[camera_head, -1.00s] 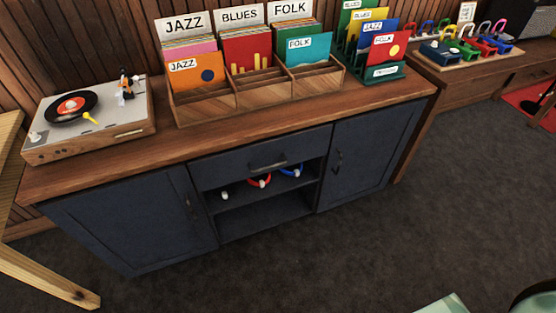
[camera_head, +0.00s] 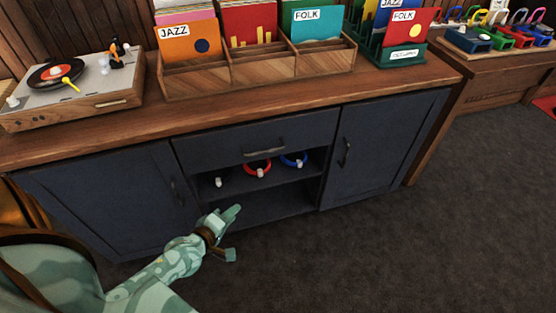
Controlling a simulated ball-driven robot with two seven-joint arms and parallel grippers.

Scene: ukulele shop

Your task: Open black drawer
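The dark blue-black drawer (camera_head: 225,149) is closed at the top middle of the cabinet, under the wooden top. Its dark bar handle (camera_head: 263,148) is on the front. My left gripper (camera_head: 234,228) comes in from the lower left, in front of the cabinet and below the drawer, apart from the handle. Its two pale green fingers are spread, with nothing between them. My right gripper is not in the view.
An open shelf below the drawer holds a red ring-shaped item (camera_head: 257,169) and a blue one (camera_head: 294,161). Closed doors flank it: left door (camera_head: 110,205), right door (camera_head: 385,140). A turntable (camera_head: 70,95) and record crate (camera_head: 195,78) stand on top. The floor (camera_head: 420,250) at right is clear.

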